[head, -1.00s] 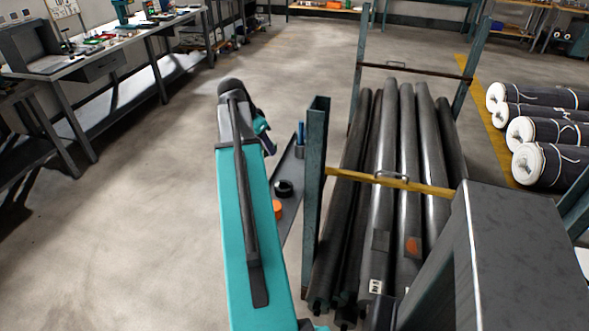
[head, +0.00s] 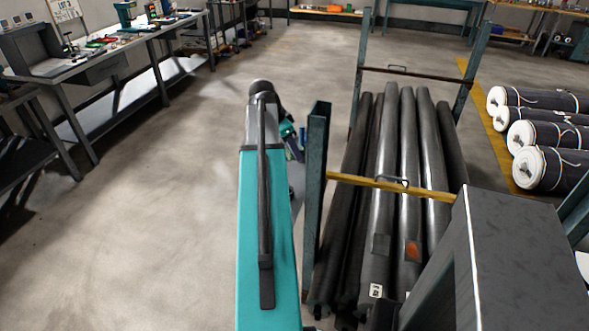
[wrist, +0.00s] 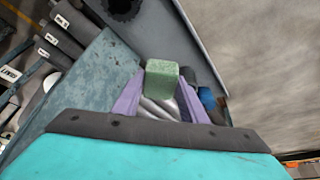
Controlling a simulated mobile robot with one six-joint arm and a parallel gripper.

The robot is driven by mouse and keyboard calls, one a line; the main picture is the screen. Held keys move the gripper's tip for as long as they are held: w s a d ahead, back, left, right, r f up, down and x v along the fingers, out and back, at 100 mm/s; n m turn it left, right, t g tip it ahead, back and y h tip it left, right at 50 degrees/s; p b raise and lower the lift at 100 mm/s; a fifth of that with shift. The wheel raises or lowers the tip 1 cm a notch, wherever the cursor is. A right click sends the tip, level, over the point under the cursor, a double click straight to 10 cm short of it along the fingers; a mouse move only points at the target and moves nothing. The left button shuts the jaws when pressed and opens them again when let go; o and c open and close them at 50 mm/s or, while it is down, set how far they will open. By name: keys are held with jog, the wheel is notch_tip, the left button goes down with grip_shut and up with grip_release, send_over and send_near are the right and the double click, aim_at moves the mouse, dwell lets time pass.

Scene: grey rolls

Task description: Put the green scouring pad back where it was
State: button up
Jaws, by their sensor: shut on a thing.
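The green scouring pad (wrist: 162,80) shows in the wrist view as a green block between the purple fingers of my gripper (wrist: 158,98). My gripper is shut on it and holds it over or near a grey tray (wrist: 196,30). Whether the pad touches anything beneath is hidden. In the head view my arm covers the pad and most of the tray, and the fingertips cannot be made out.
A dark round holder (wrist: 122,6) and a blue item (wrist: 207,98) are close to the gripper. A teal rack post (head: 316,190) stands right beside my arm, with long dark rolls (head: 385,200) behind it. Open floor (head: 130,230) lies left.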

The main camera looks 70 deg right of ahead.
send_over(296, 175)
jog(key=w+a, duration=0.1)
jog(key=shift+a+f+p, duration=0.15)
jog(key=shift+f+p, duration=0.25)
jog(key=shift+f, duration=2.2)
jog(key=shift+f, duration=0.1)
jog(key=shift+f+p, duration=0.35)
jog(key=shift+f, duration=1.4)
jog(key=shift+f, duration=0.2)
jog(key=o, duration=1)
jog(key=shift+r, duration=0.1)
jog(key=shift+b+v, duration=0.9)
jog(key=shift+v, duration=5.2)
